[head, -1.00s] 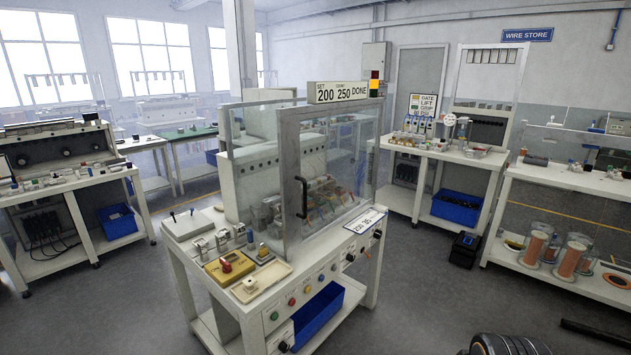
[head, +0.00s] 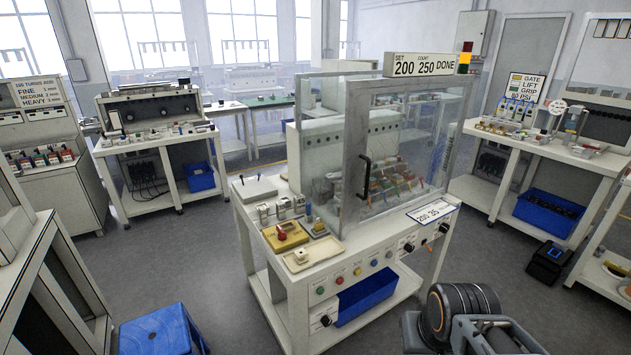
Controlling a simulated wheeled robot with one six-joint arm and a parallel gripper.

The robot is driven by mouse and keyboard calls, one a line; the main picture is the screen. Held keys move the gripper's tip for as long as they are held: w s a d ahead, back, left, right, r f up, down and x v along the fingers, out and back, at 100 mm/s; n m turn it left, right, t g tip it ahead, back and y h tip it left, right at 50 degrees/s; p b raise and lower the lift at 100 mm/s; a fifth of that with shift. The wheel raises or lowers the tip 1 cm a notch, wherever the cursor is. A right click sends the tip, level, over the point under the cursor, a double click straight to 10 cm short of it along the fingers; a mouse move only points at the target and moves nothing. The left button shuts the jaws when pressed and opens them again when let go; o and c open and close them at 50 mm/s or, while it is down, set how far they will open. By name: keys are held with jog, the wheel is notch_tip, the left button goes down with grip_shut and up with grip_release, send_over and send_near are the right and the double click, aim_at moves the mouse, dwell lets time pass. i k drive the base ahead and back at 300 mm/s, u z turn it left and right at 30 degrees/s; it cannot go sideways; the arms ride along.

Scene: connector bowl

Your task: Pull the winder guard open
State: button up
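The winder guard (head: 405,150) is a clear panel in a grey metal frame on the white winder bench (head: 375,245) in the middle of the head view. It stands upright across the front of the machine and looks closed. A black upright bar handle (head: 363,178) is on its left frame post, and nothing touches it. Behind the clear panel are several coloured parts in a row. A dark ribbed joint and grey link of my arm show at the lower right, apart from the bench. My gripper is not in view.
A blue stool (head: 160,330) stands at the lower left. A blue bin (head: 366,296) sits under the bench front. A yellow block with a red knob (head: 285,236) is on the bench's left end. Side benches line the room. Grey floor is free left of the bench.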

aim_at(362, 100)
jog(key=u, duration=0.4)
jog(key=i, duration=0.85)
jog(key=z, duration=0.45)
